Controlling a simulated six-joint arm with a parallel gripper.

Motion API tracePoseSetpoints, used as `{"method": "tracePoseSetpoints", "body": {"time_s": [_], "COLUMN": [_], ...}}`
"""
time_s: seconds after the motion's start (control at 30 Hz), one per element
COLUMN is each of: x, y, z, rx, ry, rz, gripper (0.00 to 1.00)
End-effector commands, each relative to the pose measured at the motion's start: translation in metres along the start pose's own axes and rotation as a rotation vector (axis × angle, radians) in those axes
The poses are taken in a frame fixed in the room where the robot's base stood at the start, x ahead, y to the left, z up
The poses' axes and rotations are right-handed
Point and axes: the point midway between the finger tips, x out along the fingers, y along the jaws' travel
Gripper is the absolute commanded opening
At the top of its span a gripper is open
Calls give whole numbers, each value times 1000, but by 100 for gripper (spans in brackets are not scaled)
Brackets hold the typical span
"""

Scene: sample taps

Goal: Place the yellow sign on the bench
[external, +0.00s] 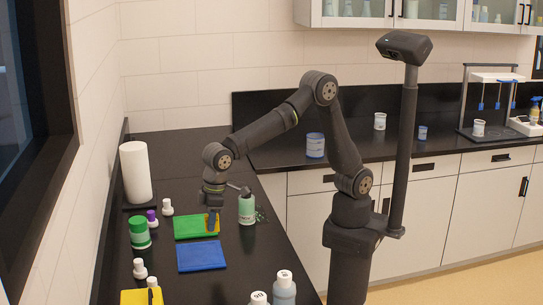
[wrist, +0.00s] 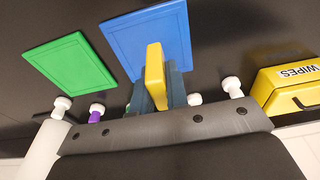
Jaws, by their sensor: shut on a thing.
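The yellow sign (wrist: 155,66) is a small upright slab between the jaws of my gripper (wrist: 156,92) in the wrist view. My gripper is shut on it. In the external view my gripper (external: 212,222) points down over the bench (external: 183,288), by the green mat (external: 190,227) and just behind the blue mat (external: 202,257). Only a thin yellow strip of the sign (external: 208,221) shows there. I cannot tell whether the sign touches the surface under it. In the wrist view the blue mat (wrist: 135,45) lies behind the sign and the green mat (wrist: 70,62) is to the left.
A yellow wipes box (external: 141,297) stands at the front left. A paper roll (external: 135,172), a green-capped jar (external: 139,233) and several small bottles line the left side. A pale green bottle (external: 247,209) stands close right of my gripper. Dark bench right of the blue mat is bare.

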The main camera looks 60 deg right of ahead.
Motion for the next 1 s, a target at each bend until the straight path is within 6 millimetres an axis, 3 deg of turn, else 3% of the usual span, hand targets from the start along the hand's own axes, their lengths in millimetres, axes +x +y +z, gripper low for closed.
{"method": "tracePoseSetpoints", "body": {"time_s": [0.2, 0.4, 0.6, 0.9, 1.0], "x": [32, 54, 62, 99, 101], "y": [-51, -88, -100, -100, -100], "z": [2, 3, 3, 9, 9], "rx": [-4, -2, 1, 1, 1], "ry": [-2, -2, -1, -2, 0], "rz": [0, 1, 1, 1, 0], "gripper": [0, 0, 0, 0, 0]}}
